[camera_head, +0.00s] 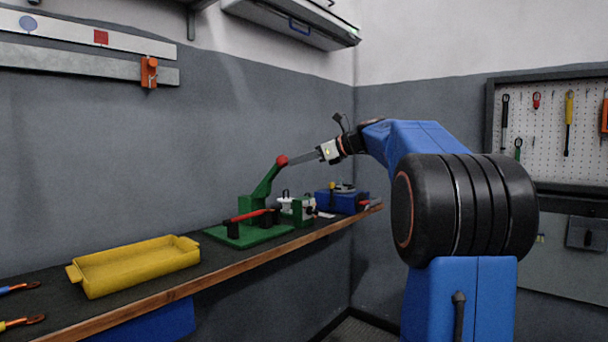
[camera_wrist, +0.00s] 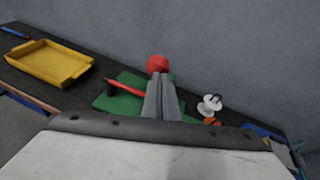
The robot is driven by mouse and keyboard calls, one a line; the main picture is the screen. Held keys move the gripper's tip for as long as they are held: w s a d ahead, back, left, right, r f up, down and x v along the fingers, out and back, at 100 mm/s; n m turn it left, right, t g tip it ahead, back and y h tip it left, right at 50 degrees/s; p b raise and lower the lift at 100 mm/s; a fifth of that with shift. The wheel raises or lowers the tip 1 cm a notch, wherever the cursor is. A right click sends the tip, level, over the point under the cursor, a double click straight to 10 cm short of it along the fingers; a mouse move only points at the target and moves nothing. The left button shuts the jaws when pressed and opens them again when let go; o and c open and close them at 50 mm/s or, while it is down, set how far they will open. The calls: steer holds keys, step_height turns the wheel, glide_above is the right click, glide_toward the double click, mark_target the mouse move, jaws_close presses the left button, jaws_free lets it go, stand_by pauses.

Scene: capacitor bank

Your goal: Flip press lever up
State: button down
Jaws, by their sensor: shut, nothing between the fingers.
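The press is a green device with a green base plate (camera_head: 246,238) on the workbench. Its green lever (camera_head: 266,182) slants up to the right and ends in a red ball knob (camera_head: 281,160). My gripper (camera_head: 292,160) is shut and reaches in from the right, its fingertips at or very near the knob. In the wrist view the knob (camera_wrist: 157,64) shows just beyond my gripper's tips (camera_wrist: 160,78). I cannot tell whether they touch. Most of the lever is hidden behind my gripper in the wrist view. A red-handled bar (camera_head: 250,215) lies across black supports on the base.
A yellow tray (camera_head: 135,265) stands on the bench (camera_head: 215,265) left of the press. A blue box (camera_head: 342,202) and a white part (camera_head: 287,203) sit to its right. The wall is close behind. The space above the tray is clear.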

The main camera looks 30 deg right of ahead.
steer(key=shift+w+a+r, duration=0.2)
steer(key=shift+w+r, duration=0.3)
steer(key=shift+r, duration=0.1)
steer(key=shift+w+a+r, duration=0.15)
steer(key=shift+w+r, duration=0.3)
steer(key=shift+r, duration=0.25)
